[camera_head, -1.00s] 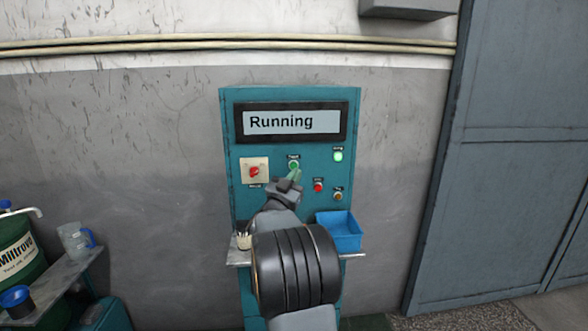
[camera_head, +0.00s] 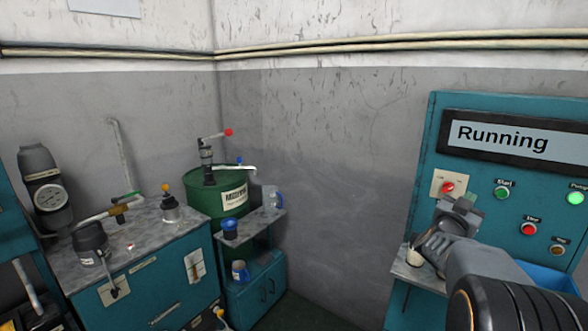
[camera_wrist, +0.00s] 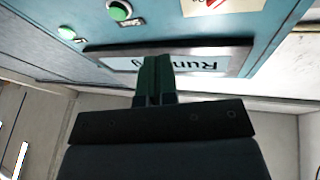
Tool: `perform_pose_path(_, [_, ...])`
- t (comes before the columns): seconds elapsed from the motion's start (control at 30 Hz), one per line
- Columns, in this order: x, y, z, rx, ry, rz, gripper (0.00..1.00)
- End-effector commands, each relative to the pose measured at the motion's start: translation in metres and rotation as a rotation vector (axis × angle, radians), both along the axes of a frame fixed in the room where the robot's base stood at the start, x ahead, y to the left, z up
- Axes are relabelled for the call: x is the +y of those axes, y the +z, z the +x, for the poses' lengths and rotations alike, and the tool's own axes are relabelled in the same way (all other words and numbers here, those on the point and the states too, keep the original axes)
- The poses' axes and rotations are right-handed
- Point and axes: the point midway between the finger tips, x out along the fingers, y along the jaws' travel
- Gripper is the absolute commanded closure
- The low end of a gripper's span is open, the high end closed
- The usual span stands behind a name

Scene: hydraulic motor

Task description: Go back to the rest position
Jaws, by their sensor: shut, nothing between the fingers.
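My gripper (camera_head: 461,207) is at the right in the head view, in front of the teal control panel (camera_head: 432,160) and near its red rotary switch. In the wrist view my gripper (camera_wrist: 154,62) has its two green-dark fingers together, with nothing between them. They overlap the display, which appears upside down there. The display (camera_head: 500,136) reads "Running". The green start button (camera_head: 502,193) and a lit green lamp (camera_head: 575,198) are on the panel. My arm hides part of the panel's lower area.
A small shelf (camera_head: 420,275) with a cup and a blue bin (camera_head: 556,277) sit below the panel. At the left stand a workbench (camera_head: 150,270) with a pump, a green drum (camera_head: 205,195) and a small stand with a jug (camera_head: 271,199). The floor between the stand and panel looks clear.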

Motion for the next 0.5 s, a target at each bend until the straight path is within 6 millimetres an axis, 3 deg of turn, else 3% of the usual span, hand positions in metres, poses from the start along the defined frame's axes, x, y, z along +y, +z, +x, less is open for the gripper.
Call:
perform_pose_path(0.1, [0.077,-0.011,0.023,0.169,0.301,0.131,1.00])
perform_pose_path(0.23, [0.166,-0.046,0.017,0.428,0.584,0.278,1.00])
perform_pose_path(0.3, [0.209,-0.068,-0.001,0.584,0.699,0.351,1.00])
perform_pose_path(0.4, [0.259,-0.099,-0.040,0.813,0.817,0.438,1.00])
perform_pose_path(0.5, [0.292,-0.126,-0.085,1.026,0.878,0.506,1.00])
